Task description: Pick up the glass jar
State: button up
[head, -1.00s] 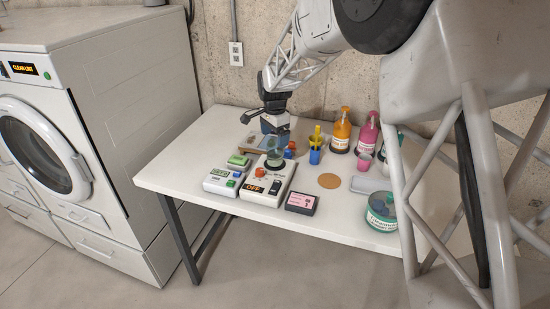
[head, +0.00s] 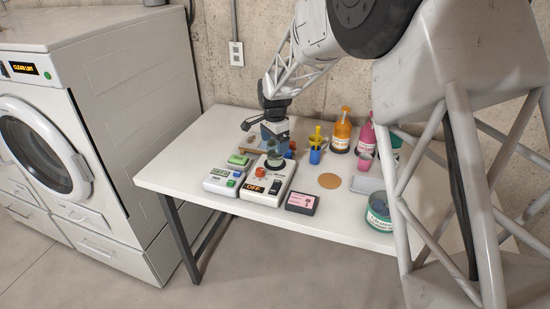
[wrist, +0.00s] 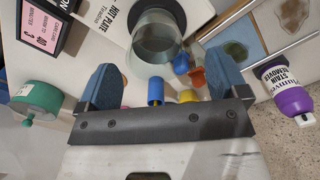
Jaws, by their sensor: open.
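The glass jar (head: 275,157) is clear and stands on the hot plate (head: 252,190), a white unit with an orange knob and an "OFF" display. In the wrist view the jar (wrist: 155,40) shows from above, beyond the fingertips and roughly centred between them. My gripper (head: 274,142) is at the jar's upper part in the head view and partly hides it. In the wrist view my gripper (wrist: 163,72) has its two blue fingers wide apart with nothing held. I cannot tell whether the fingers reach around the jar.
A framed tray (wrist: 250,40) lies beside the hot plate. Red and blue caps (wrist: 189,68), a blue cup (head: 315,156), a purple stain remover bottle (wrist: 288,90) and a green-lidded tub (wrist: 38,100) are near. The table's left end (head: 170,170) is clear.

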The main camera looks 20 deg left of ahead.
aim_at(275, 153)
jog(key=shift+f, duration=0.15)
jog(key=shift+s+d+f, duration=0.15)
jog(key=shift+f, duration=2.35)
jog(key=c, duration=1.1)
jog(key=shift+r, duration=0.35)
jog(key=shift+r, duration=1.3)
jog(key=shift+s+d+r, duration=0.1)
jog(key=shift+r, duration=0.1)
jog(key=shift+s+d+r, duration=0.25)
jog(key=shift+s+d, duration=1.1)
jog(key=shift+s, duration=0.85)
jog(key=shift+s+d+r, duration=0.2)
jog(key=shift+s+d, duration=1.1)
jog(key=shift+s, duration=0.9)
jog(key=shift+s+d+r, duration=0.25)
jog(key=shift+s+d, duration=1.1)
jog(key=shift+s, duration=0.85)
